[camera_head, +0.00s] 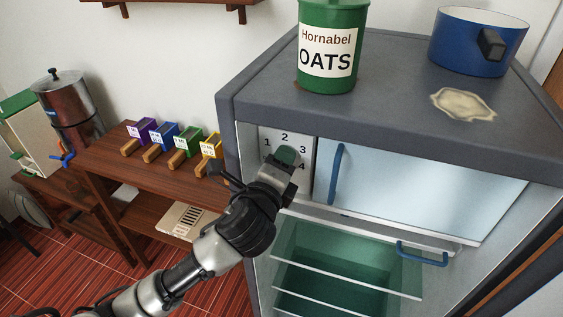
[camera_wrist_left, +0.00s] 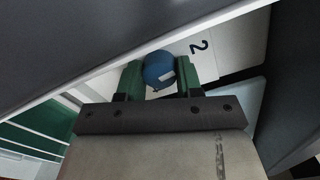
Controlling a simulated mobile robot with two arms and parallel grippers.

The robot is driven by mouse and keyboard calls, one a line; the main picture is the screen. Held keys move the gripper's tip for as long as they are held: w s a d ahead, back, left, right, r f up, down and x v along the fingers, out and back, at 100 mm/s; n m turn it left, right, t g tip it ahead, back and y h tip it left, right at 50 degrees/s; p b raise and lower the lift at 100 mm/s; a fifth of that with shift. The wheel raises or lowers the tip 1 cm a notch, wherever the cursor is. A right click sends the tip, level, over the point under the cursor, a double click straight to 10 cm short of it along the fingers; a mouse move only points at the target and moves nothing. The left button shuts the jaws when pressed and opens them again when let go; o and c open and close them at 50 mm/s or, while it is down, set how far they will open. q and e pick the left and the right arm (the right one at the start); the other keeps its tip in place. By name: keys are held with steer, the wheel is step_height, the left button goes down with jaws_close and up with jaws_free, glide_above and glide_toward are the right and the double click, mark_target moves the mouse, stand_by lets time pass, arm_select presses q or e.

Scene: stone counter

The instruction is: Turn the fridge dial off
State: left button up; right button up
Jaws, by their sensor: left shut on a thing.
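The fridge (camera_head: 350,107) stands open at the right, with shelves showing inside. My left gripper (camera_head: 286,156) reaches up to this panel and covers the dial in the head view. In the left wrist view, the round blue dial (camera_wrist_left: 159,69) with a light mark sits between the green fingertips of my left gripper (camera_wrist_left: 159,80), which is shut on it. The panel's "2" shows to the right of the dial there. My right gripper is not in view.
A green oats can (camera_head: 328,45) and a blue pot (camera_head: 478,42) stand on the fridge top, beside a pale spill (camera_head: 463,104). A compartment door with a blue handle (camera_head: 336,173) is right of the panel. Several coloured boxes (camera_head: 188,142) stand on a wooden table at the left.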

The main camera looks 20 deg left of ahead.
arm_select(q)
steer(key=shift+n, duration=5)
steer(key=o, duration=0.9)
steer(key=shift+s+a+r, duration=0.1)
steer(key=shift+s+a, duration=0.05)
steer(key=shift+s, duration=2.6)
steer(key=shift+s+a, duration=0.1)
steer(key=shift+s, duration=2.6)
